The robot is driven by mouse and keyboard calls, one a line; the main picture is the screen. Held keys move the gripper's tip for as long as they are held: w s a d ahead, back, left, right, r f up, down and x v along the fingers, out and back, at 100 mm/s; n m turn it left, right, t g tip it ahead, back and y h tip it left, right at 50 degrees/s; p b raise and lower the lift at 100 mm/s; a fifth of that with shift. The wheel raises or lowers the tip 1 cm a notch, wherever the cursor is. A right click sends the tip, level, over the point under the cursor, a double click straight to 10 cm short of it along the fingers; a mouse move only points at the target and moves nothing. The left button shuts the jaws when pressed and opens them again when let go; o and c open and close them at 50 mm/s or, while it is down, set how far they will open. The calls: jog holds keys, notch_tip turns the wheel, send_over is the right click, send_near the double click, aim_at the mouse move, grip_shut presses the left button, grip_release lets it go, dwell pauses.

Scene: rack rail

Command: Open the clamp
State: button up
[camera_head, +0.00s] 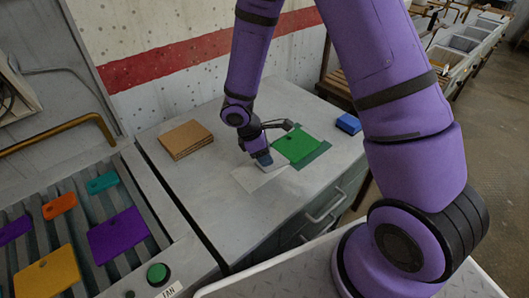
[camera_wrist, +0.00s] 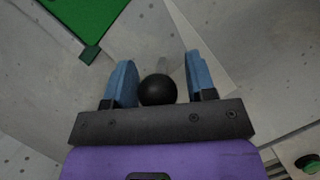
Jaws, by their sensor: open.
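My gripper (camera_head: 264,158) is low over the grey worktop, beside a green plate (camera_head: 297,145). In the wrist view my gripper (camera_wrist: 160,60) has its two blue fingers apart, one on each side of a round black knob (camera_wrist: 157,90). The knob looks like the clamp's handle end; a pale grey piece shows just beyond it. I cannot tell whether the fingers touch the knob. The green plate also shows at the upper left of the wrist view (camera_wrist: 92,20). In the head view my gripper hides most of the clamp, so its position is unclear.
A stack of brown sheets (camera_head: 186,138) lies at the worktop's back left. A blue block (camera_head: 348,124) lies at its right edge. At left, a slotted rack holds several coloured plates, with a green button (camera_head: 157,273) near its corner. A wall stands behind.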

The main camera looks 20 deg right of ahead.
grip_shut()
jog(key=shift+s+a, duration=0.3)
jog(key=shift+a, duration=0.65)
jog(key=shift+s+a, duration=0.3)
jog(key=shift+a, duration=0.65)
jog(key=shift+s+a, duration=0.3)
jog(key=shift+a, duration=0.65)
grip_release()
jog(key=v, duration=1)
jog(key=shift+a+r, duration=0.2)
jog(key=shift+r, duration=0.15)
